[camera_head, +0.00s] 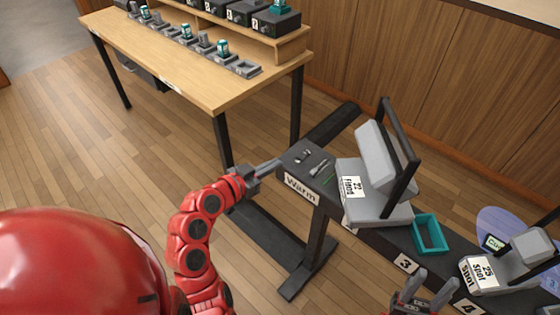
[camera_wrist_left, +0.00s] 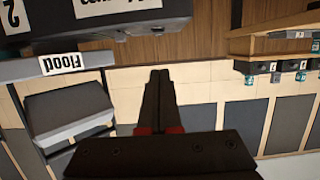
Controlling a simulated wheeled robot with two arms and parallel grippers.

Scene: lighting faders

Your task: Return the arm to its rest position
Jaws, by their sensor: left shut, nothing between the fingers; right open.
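My red left arm comes in from the lower left of the head view. Its left gripper (camera_head: 272,164) is shut and empty, with its tips close to the left end of the dark stand, by the "Warm" label (camera_head: 301,188). I cannot tell whether the tips touch the stand. The left wrist view shows the same shut fingers (camera_wrist_left: 159,76) together, with nothing between them. My right gripper (camera_head: 431,284) is at the bottom edge of the head view, open and empty, in front of the stand near the label "3". Most of the right arm is out of view.
The dark stand carries a grey "Flood" lamp unit (camera_head: 362,193), a teal open frame (camera_head: 430,234) and a grey "Spot" unit (camera_head: 487,275). A wooden table (camera_head: 215,88) with a row of small fader-like pieces stands behind. The wooden floor (camera_head: 110,165) left of the stand is clear.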

